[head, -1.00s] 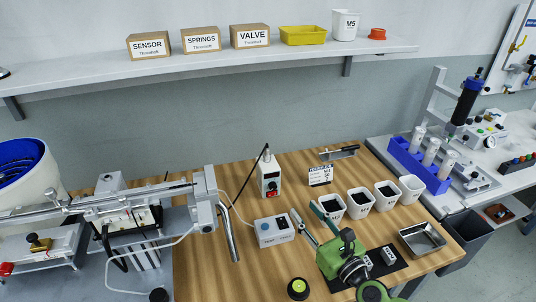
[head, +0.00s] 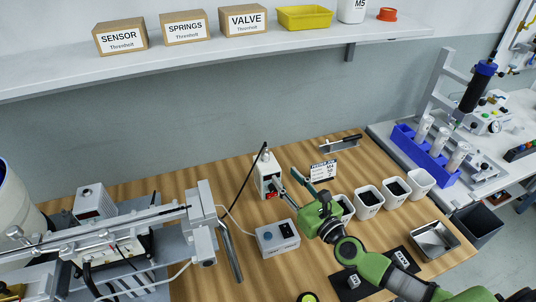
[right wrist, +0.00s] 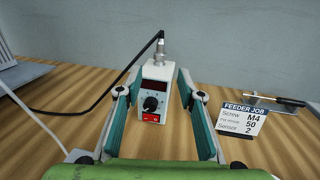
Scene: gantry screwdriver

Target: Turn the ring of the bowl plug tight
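The bowl plug (right wrist: 161,50) is a metal plug with a ring. It stands upright on top of a white controller box (right wrist: 154,92), with a black cable leaving its upper end. In the head view the box (head: 267,183) stands at the back of the wooden bench, and the plug is small there. My right gripper (right wrist: 157,86) is open and empty. Its two fingers point at the box and appear on either side of it in the wrist view, below the plug; contact with the ring is not seen. How tight the ring sits cannot be told. My left gripper is out of view.
A job card (right wrist: 241,118) stands right of the box. A grey-blue unit (head: 277,238) sits in front of it, with a metal rail mechanism (head: 207,230) to the left. White bins (head: 368,201) stand to the right. The black cable arcs left of the box.

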